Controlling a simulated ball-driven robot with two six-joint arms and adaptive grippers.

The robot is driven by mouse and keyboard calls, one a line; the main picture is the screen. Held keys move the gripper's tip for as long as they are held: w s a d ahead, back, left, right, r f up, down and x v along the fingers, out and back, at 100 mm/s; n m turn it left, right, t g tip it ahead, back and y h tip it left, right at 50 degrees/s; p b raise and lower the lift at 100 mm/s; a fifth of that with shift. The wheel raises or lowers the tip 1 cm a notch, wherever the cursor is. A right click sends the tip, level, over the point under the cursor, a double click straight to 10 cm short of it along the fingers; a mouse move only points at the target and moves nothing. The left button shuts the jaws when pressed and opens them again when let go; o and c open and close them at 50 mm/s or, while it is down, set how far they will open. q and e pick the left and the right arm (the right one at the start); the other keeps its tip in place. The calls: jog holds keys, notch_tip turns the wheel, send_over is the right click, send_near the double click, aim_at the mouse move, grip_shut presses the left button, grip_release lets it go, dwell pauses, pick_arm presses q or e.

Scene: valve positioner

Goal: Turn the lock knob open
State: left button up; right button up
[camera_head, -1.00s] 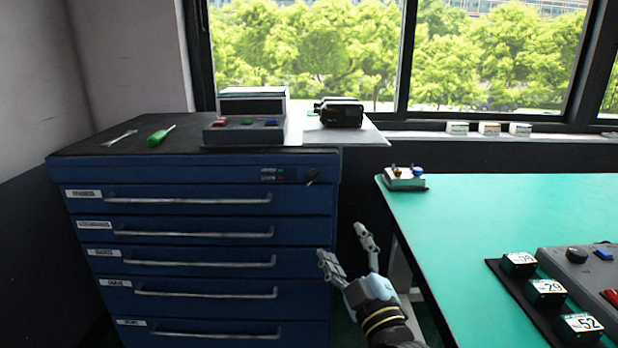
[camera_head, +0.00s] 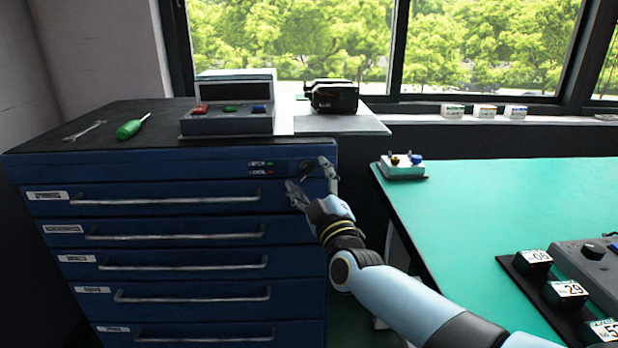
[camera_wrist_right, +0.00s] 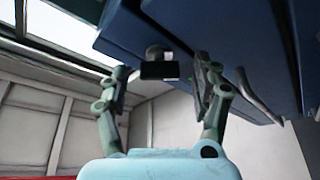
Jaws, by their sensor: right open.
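The lock knob (camera_head: 307,167) is a small dark knob at the upper right of the blue drawer cabinet (camera_head: 150,171), beside the small labelled panel with green and red marks. In the right wrist view the knob (camera_wrist_right: 157,66) sticks out from the blue cabinet front between the two fingers. My right gripper (camera_head: 308,176) is open in front of the knob, one finger on each side. The wrist view shows the right gripper (camera_wrist_right: 160,90) with gaps beside the knob, so it appears not gripped. My left gripper is not in view.
Drawer handles (camera_head: 170,199) stick out below the knob. A green table (camera_head: 470,215) stands at the right.

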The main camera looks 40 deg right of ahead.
jog(key=shift+w+d+r, duration=0.15)
jog(key=shift+w, duration=0.4)
jog(key=c, duration=1.2)
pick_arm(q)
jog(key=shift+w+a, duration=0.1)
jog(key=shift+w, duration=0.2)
pick_arm(e)
jog(key=shift+o, duration=0.2)
